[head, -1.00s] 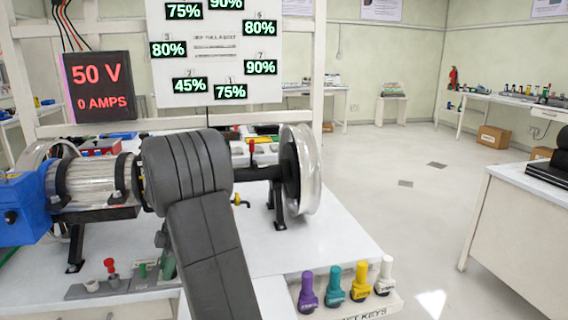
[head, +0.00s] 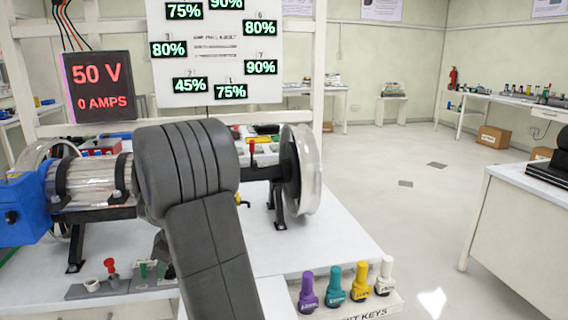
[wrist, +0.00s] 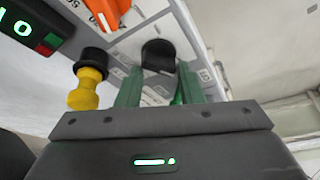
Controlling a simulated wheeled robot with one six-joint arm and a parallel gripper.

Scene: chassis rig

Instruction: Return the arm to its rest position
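My arm's dark grey link (head: 205,240) rises in the middle of the head view and hides part of the bench; my gripper is not visible there. In the wrist view, my gripper (wrist: 160,88) has two green fingers standing apart with a gap between them, and nothing is seen held. A round black knob (wrist: 158,55) shows beyond the fingertips on a pale panel. A yellow piece with a black cap (wrist: 88,82) stands to the left of the fingers.
The bench (head: 320,245) carries a motor (head: 90,182) and a flywheel (head: 303,170). Purple, teal, yellow and white keys stand at its front right, the purple key (head: 309,291) leftmost. A red-digit display (head: 98,87) is at left. Open floor (head: 420,215) lies right.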

